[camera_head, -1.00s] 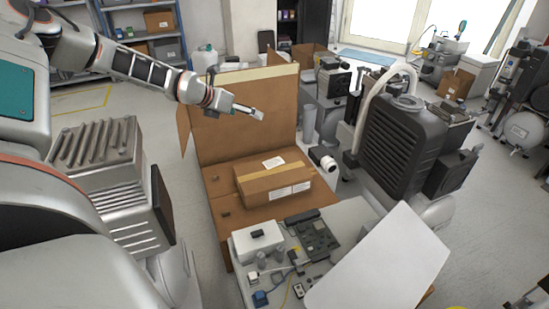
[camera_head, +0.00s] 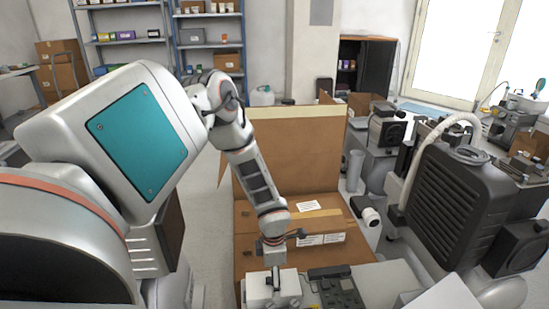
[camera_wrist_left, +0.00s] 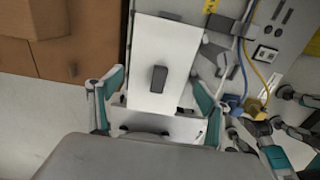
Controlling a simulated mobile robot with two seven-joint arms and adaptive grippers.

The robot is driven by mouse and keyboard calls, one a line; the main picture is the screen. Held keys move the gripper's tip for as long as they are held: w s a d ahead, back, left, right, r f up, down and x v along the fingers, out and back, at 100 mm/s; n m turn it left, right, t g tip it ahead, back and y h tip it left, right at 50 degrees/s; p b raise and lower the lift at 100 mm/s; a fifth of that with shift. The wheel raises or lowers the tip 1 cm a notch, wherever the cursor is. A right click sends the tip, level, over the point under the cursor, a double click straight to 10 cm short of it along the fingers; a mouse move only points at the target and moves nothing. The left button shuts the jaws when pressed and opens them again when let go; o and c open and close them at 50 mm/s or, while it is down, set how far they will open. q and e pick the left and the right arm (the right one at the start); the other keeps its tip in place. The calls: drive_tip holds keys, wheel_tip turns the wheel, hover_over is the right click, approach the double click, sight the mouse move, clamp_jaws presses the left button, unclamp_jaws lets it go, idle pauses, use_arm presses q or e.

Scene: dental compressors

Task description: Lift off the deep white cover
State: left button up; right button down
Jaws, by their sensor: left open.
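The deep white cover (camera_wrist_left: 168,42) is a white box with a small black handle (camera_wrist_left: 158,79) on top. In the head view the white cover (camera_head: 258,292) stands on the bench at the bottom, partly hidden by my left gripper (camera_head: 274,262). In the left wrist view my left gripper (camera_wrist_left: 158,98) is open, its teal-padded fingers spread on either side of the cover's near part. I cannot tell whether they touch it. Parts of a second gripper with teal pads, apparently my right gripper (camera_wrist_left: 270,135), show at the lower right edge; its jaw opening is unclear.
A blue connector and yellow cable (camera_wrist_left: 254,100) lie right of the cover. A dark circuit board (camera_head: 340,290) is beside it. A black ribbed compressor (camera_head: 455,205) stands at right.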

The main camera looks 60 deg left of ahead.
use_arm(q)
drive_tip(key=f, duration=0.2)
drive_tip(key=f+b, duration=0.1)
drive_tip(key=f, duration=0.1)
drive_tip(key=shift+s+a+f, duration=0.15)
drive_tip(key=shift+s, duration=0.05)
drive_tip(key=shift+w, duration=0.1)
drive_tip(key=c, duration=1)
use_arm(e)
drive_tip(key=shift+s+a+f+m, duration=0.15)
drive_tip(key=shift+s+a+m, duration=0.1)
drive_tip(key=shift+a+m, duration=0.4)
use_arm(q)
drive_tip(key=shift+r, duration=0.2)
